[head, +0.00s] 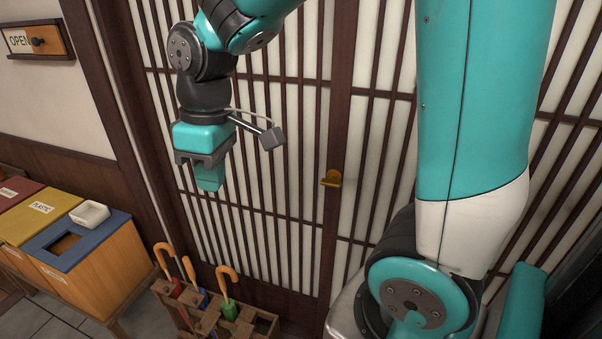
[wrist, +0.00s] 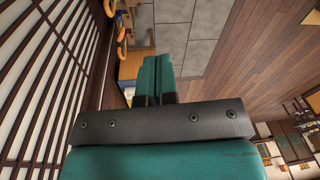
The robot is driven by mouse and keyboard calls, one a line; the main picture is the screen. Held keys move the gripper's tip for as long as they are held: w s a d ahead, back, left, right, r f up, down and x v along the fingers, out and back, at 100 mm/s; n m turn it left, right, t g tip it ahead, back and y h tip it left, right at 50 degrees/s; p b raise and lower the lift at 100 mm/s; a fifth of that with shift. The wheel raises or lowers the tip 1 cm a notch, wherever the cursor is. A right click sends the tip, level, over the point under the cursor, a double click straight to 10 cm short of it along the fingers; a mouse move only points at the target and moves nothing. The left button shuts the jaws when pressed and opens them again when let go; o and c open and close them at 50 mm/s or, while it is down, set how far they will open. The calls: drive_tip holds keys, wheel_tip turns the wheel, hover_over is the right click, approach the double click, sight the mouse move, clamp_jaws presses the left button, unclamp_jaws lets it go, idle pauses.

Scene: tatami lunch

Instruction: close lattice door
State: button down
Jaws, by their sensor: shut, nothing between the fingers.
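The lattice door (head: 263,120) has dark wooden bars over pale panels and fills the middle of the head view. Lattice runs along the left of the wrist view (wrist: 45,60). My arm hides part of the lattice at right. I cannot tell whether a gap is open beside the door.
Below my gripper, a wooden rack (head: 245,325) holds several umbrellas with orange curved handles (head: 226,272) close to the door. Sorting bins (head: 85,255) stand at left, with a white dish (head: 90,213) on top. Plank floor (wrist: 235,60) is clear.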

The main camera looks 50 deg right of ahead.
drive_tip(key=w+d+f+g+h+p, duration=0.1)
drive_tip(key=w+d+f+h, duration=0.1)
drive_tip(key=w+d, duration=0.9)
drive_tip(key=w+d+f+m+g+h+p, duration=0.1)
drive_tip(key=d+f+g, duration=0.15)
drive_tip(key=d, duration=0.65)
drive_tip(key=w+d+f+m+g, duration=0.1)
drive_tip(key=d+f, duration=0.3)
drive_tip(key=d, duration=0.5)
drive_tip(key=s+d+f+p, duration=0.3)
drive_tip(key=s+f+p, duration=0.2)
drive_tip(key=s+f, duration=0.2)
drive_tip(key=shift+s+f+p, duration=0.15)
drive_tip(key=shift+f+p, duration=0.15)
drive_tip(key=shift+f, duration=1.1)
drive_tip(key=shift+s, duration=0.1)
